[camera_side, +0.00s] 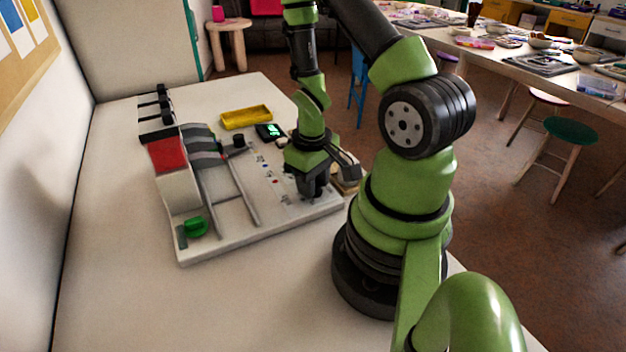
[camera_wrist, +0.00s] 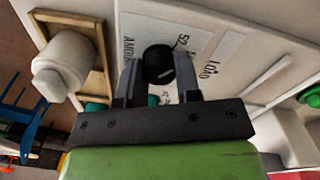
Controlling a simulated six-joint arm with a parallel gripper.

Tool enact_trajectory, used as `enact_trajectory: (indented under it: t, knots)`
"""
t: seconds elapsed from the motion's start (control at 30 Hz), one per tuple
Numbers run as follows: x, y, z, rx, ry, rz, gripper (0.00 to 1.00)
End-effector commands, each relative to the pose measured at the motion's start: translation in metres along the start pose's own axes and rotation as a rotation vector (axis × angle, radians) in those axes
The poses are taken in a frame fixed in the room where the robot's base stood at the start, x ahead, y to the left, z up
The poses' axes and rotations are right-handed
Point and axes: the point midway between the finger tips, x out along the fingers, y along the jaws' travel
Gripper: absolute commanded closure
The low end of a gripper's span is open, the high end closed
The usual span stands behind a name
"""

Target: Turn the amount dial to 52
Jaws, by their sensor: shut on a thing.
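The amount dial (camera_wrist: 158,62) is a round black knob with a pale mark, seen between my fingers in the wrist view. My gripper (camera_wrist: 158,78) is shut on it, one finger on each side. A white label panel (camera_wrist: 205,42) beside the dial carries printed lettering, including what looks like "52" and part of "AMOUNT". In the side view my gripper (camera_side: 312,194) is down at the near right part of the white board (camera_side: 240,238) and hides the dial. The dial's exact setting cannot be read.
A small black display (camera_side: 270,131) with green digits too small to read stands behind, near a yellow tray (camera_side: 246,118).

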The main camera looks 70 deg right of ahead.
Motion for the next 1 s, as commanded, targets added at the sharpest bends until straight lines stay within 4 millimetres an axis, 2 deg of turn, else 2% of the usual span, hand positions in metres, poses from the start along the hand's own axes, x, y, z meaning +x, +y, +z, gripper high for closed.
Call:
enact_trajectory:
  t: [0.4, 0.93, 0.97, 1.0]
  knots:
    - [-0.0004, 0.0000, -0.0012, -0.180, 0.009, 0.002, 0.92]
    - [-0.0004, -0.0002, -0.0014, -0.204, 0.010, 0.002, 0.92]
    - [-0.0004, -0.0002, -0.0014, -0.204, 0.010, 0.002, 0.64]
    - [-0.0004, -0.0002, -0.0013, -0.204, 0.010, 0.002, 0.55]
